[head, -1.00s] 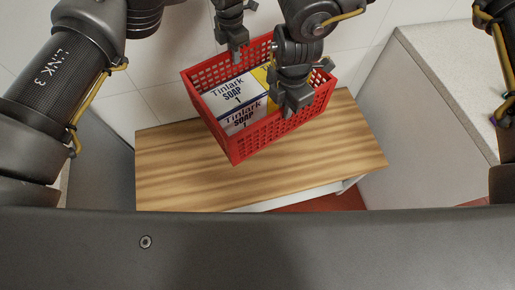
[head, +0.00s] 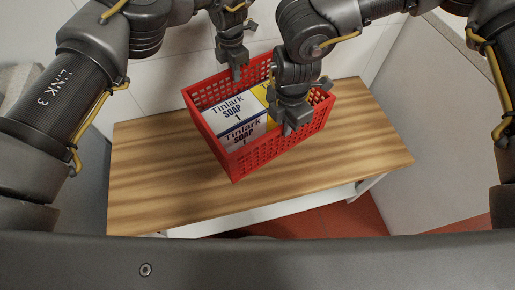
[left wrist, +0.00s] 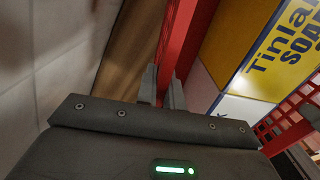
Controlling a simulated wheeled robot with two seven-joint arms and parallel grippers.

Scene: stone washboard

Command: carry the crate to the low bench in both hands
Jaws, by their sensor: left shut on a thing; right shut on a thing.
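The red perforated crate (head: 268,150) is in the middle of the head view, over the wooden top of the low bench (head: 160,175). Boxes lettered "Tinlark SOAP" (head: 228,112) lie inside it. I cannot tell whether its underside touches the bench. My left gripper (head: 236,72) is shut on the far rim; the left wrist view shows its fingers (left wrist: 163,90) on either side of the red wall (left wrist: 180,38). My right gripper (head: 292,126) is shut on the near right rim and hides part of it.
A grey cabinet side (head: 425,140) stands close to the bench's right end. A pale tiled wall (head: 165,75) runs behind. The bench top is bare left and right of the crate. Red floor (head: 325,225) shows in front.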

